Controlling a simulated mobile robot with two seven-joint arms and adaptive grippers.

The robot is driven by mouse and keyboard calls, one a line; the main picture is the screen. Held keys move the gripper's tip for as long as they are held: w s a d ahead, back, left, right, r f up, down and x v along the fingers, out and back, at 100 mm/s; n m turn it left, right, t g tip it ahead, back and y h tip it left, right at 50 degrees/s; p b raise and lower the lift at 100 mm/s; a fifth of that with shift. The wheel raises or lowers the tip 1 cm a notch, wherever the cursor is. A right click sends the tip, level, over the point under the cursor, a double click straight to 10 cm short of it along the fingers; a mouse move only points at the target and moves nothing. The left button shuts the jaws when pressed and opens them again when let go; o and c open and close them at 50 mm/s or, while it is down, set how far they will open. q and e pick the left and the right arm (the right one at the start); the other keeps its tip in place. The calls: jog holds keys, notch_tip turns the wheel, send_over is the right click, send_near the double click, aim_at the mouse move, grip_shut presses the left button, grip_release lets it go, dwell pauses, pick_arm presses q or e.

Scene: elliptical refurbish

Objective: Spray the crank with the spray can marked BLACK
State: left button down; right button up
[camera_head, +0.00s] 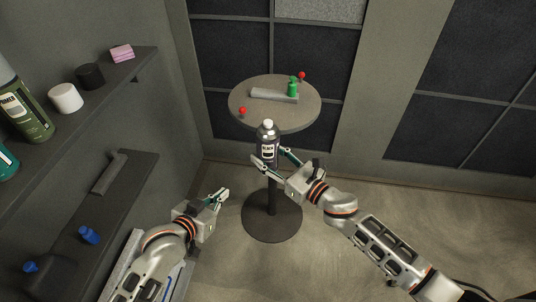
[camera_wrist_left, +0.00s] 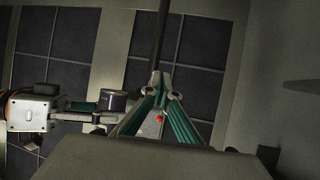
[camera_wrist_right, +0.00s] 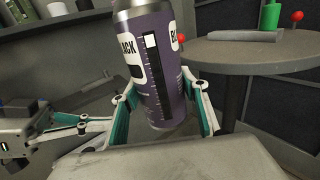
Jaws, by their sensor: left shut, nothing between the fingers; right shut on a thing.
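The spray can (camera_head: 267,151), dark with a pale cap, is upright in my right gripper (camera_head: 272,157). Its label reads "BLACK" in the right wrist view (camera_wrist_right: 152,70), where the fingers (camera_wrist_right: 165,108) are shut around its lower body. The crank (camera_head: 270,95) appears as a grey bar with a green cylinder (camera_head: 292,89) at its right end, lying on the round table (camera_head: 254,118). The can is in front of the table's near edge, apart from the crank. My left gripper (camera_head: 223,195) is shut and empty, lower left of the can; its fingertips meet in the left wrist view (camera_wrist_left: 162,82).
Red balls (camera_head: 302,75) (camera_head: 242,111) are at the table's right back and left front. Wall shelves on the left hold a green can (camera_head: 25,112), white (camera_head: 65,98) and black (camera_head: 90,76) cylinders, a pink block (camera_head: 122,53) and blue bottles (camera_head: 89,235). The right floor is clear.

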pick_arm(q)
jog(key=w+d+r+m+g+h, duration=0.1)
jog(key=w+d+r+m+h, duration=0.1)
jog(key=w+d+r, duration=0.7)
jog(key=w+d+r+m+g+h, duration=0.1)
jog(key=w+d+r, duration=0.25)
jog(key=r, duration=0.95)
jog(key=s+d+r+m+g+y, duration=0.1)
jog(key=s+d+r+g, duration=0.1)
jog(key=d+r+g, duration=0.3)
jog(key=s+a+r+g+y, duration=0.2)
jog(key=a+r+y, duration=0.2)
jog(key=r+y, duration=0.15)
jog(key=shift+n, duration=0.3)
jog(key=shift+s+f, duration=0.2)
jog(key=shift+f, duration=3)
